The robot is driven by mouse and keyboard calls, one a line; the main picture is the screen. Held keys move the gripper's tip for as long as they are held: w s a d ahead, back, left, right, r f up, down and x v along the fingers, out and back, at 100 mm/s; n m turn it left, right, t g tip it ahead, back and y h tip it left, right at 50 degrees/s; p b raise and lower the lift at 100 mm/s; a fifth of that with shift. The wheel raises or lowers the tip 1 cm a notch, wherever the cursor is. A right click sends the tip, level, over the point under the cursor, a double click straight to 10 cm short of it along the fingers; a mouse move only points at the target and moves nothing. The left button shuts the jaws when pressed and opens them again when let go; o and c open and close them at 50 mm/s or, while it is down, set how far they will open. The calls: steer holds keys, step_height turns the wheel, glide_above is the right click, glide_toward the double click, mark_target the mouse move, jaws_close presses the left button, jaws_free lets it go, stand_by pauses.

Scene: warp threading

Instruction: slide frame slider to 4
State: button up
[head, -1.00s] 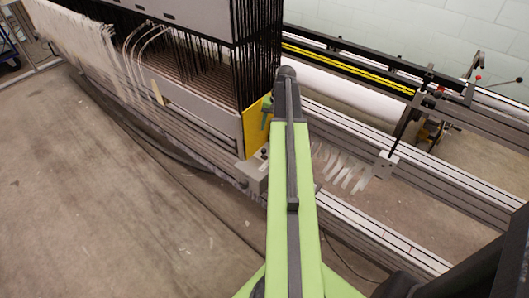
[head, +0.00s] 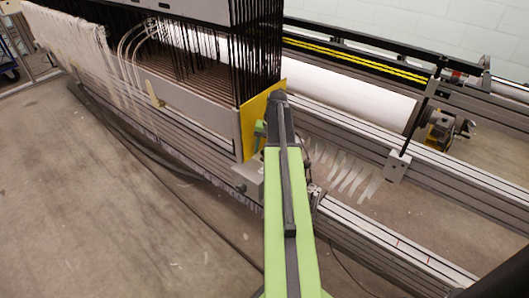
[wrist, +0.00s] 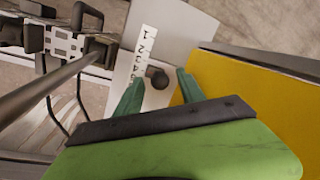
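A dark round knob (wrist: 157,77), apparently the frame slider's, shows in the wrist view on a light grey plate (wrist: 180,30). Beside it is a white strip (wrist: 138,62) with a row of digits, too small to read with certainty. My gripper (wrist: 161,80) has its two green fingers apart, one on each side of the knob, with visible gaps. I cannot tell how deep the knob sits between the tips. In the head view my gripper (head: 260,134) is mostly hidden by my arm, near the yellow panel and above the grey plate (head: 247,178).
A yellow panel (wrist: 260,100) stands close to the right finger. Metal rods and brackets (wrist: 75,45) lie at the left. In the head view the rails (head: 390,240) run along the machine, with white strips (head: 350,175) right of my arm. Open floor (head: 110,220) lies at left.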

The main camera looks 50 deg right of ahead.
jaws_close()
steer(key=shift+d, duration=0.15)
stand_by(1.1)
